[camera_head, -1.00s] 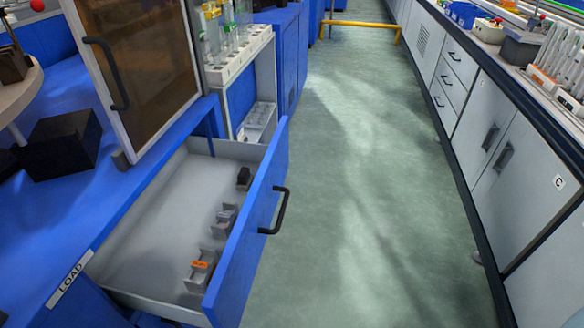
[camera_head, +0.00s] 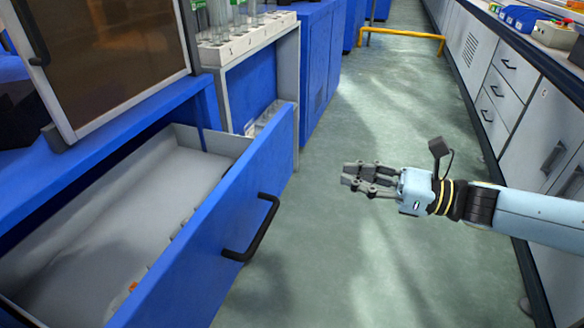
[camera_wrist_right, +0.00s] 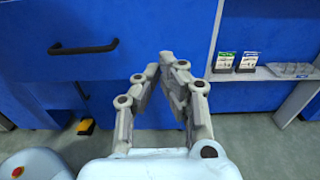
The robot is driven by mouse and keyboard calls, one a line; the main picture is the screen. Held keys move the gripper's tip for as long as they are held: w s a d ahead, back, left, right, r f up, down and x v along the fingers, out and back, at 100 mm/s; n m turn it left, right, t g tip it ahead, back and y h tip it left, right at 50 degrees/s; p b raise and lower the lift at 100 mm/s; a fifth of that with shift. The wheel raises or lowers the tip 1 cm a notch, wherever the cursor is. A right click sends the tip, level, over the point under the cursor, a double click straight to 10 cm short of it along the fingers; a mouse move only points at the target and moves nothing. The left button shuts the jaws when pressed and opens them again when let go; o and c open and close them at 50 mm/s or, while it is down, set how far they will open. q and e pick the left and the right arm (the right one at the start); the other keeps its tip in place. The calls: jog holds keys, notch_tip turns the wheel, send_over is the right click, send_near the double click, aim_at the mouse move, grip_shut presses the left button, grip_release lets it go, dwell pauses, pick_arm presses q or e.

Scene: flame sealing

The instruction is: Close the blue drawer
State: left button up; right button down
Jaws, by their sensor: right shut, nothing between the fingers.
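The blue drawer (camera_head: 210,225) stands pulled out in the head view, with a grey inside and a black bar handle (camera_head: 255,232) on its front. Small items inside sit mostly hidden behind the front panel. My right gripper (camera_head: 352,176) is in the aisle to the right of the drawer, its fingers pointing left toward the front panel, apart from it. It is shut and empty. In the right wrist view the fingers (camera_wrist_right: 172,62) are in front of a blue front, with a black handle (camera_wrist_right: 84,48) to their left. My left gripper is not in view.
A cabinet with a brown window (camera_head: 105,50) stands above the drawer. A white rack with glass tubes (camera_head: 245,38) is behind it. Grey cabinets (camera_head: 510,80) line the right side. A yellow rail (camera_head: 400,34) crosses the far aisle; the green floor (camera_head: 330,260) is clear.

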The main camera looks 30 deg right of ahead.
aim_at(277, 162)
jog(key=b+x, duration=0.1)
jog(key=x, duration=1)
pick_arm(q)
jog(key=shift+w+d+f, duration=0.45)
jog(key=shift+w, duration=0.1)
pick_arm(e)
jog(key=shift+w+a, duration=0.35)
jog(key=shift+w, duration=0.05)
jog(key=shift+w+a, duration=0.35)
jog(key=shift+w, duration=0.15)
jog(key=b+x, duration=0.2)
jog(key=x, duration=0.5)
jog(key=shift+w+a+f, duration=0.1)
jog(key=shift+a, duration=0.05)
jog(key=b+x, duration=0.2)
jog(key=x, duration=0.7)
jog(key=shift+w+a, duration=0.15)
jog(key=shift+w, duration=0.05)
jog(key=shift+b+x, duration=0.5)
jog(key=shift+x, duration=0.6)
jog(key=shift+w+a, duration=0.25)
jog(key=shift+w, duration=0.15)
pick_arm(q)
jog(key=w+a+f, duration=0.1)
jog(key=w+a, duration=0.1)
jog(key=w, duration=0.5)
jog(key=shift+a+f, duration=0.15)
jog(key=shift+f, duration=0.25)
pick_arm(e)
jog(key=shift+r, duration=0.25)
